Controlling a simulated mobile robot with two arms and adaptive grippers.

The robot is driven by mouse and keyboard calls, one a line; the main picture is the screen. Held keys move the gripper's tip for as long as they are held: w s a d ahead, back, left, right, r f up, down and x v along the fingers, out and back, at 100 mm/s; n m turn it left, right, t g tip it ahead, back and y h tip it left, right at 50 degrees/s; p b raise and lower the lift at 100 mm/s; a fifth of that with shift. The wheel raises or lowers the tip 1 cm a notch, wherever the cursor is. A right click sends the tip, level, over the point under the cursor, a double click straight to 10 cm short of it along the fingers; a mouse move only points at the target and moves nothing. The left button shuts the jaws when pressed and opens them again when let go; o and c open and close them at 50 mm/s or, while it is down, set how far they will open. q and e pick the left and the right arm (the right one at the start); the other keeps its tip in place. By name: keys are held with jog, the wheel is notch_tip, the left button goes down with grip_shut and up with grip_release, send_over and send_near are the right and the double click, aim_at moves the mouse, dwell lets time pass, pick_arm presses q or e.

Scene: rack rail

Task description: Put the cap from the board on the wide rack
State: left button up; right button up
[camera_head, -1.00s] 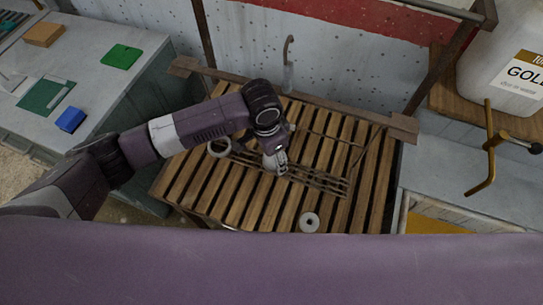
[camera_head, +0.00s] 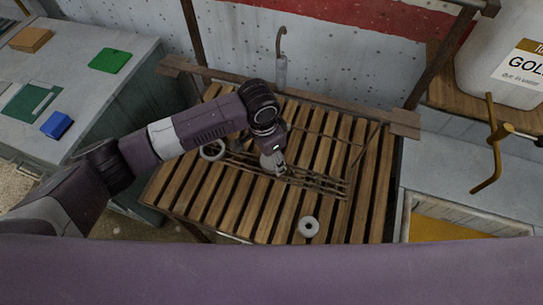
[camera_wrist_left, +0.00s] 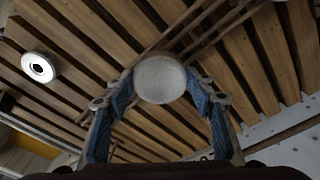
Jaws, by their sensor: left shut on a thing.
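A pale round cap (camera_wrist_left: 160,80) sits between the blue-padded fingers of my left gripper (camera_wrist_left: 160,98), which is shut on it. In the head view my left gripper (camera_head: 277,167) is low over the middle of the slatted wooden board (camera_head: 228,205), at the dark metal rails of the rack (camera_head: 318,181). The cap (camera_head: 267,163) is partly hidden there by the gripper. In the wrist view the rack rails (camera_wrist_left: 205,38) pass behind the cap. I cannot tell whether the cap touches them. My right gripper is not in view.
A pale ring (camera_head: 308,227) lies on the near slats, and another round ring (camera_head: 212,150) is by the rails' left end. A grey bench (camera_head: 95,85) with coloured blocks is at left. A large white jug (camera_head: 500,55) stands at right. Upright posts flank the board.

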pick_arm(q)
jog(key=shift+f, duration=0.2)
jog(key=shift+f+b, duration=0.45)
jog(key=shift+f, duration=0.3)
jog(key=shift+f, duration=0.55)
jog(key=o, duration=1.3)
jog(key=shift+c, duration=0.2)
